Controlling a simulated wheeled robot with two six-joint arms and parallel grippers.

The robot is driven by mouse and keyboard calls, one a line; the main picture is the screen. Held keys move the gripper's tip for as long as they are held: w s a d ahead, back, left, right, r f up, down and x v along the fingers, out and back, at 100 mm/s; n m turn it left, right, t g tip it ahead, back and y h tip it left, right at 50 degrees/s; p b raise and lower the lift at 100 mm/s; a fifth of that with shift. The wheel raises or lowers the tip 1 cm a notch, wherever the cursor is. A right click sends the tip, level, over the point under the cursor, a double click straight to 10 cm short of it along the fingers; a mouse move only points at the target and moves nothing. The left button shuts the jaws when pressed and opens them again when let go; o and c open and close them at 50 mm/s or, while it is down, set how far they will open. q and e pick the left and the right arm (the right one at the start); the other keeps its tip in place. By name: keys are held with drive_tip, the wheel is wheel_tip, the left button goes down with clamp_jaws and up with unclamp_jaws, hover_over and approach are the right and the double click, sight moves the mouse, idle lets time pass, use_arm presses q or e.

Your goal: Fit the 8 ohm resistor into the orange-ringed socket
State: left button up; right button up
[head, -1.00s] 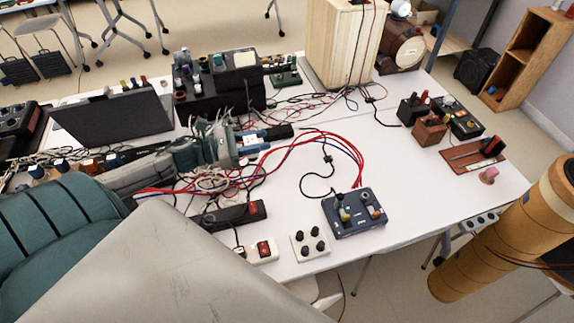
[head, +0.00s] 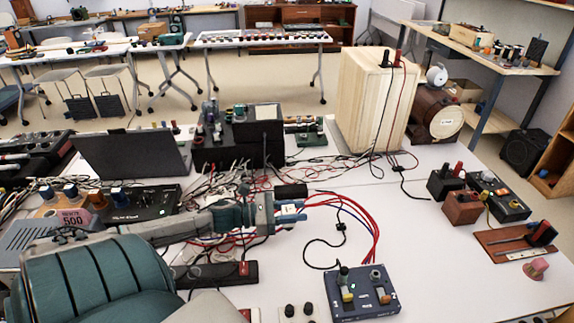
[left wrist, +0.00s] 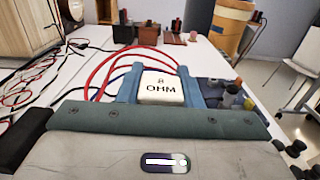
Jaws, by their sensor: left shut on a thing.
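My left gripper (head: 292,211) is shut on the white block marked "8 OHM", the resistor (left wrist: 161,88). In the left wrist view the block sits between the two blue fingers, lettering towards the camera. In the head view the resistor (head: 287,209) is small and partly hidden by the fingers, above the white table near the red cables. A dark blue box (head: 362,309) with two upright fittings stands to the right and nearer. An orange-ringed socket cannot be made out clearly. My right gripper does not show.
Red and blue cables (head: 372,226) arch beside the gripper to the box. A black block (head: 290,190) lies just behind the gripper. A pale wooden cabinet (head: 370,100) stands at the back. The white table (head: 440,255) is clear right of the box.

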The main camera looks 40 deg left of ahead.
use_arm(q)
wheel_tip(320, 180, down, 9)
drive_tip(key=shift+f, duration=0.15)
idle(0.4)
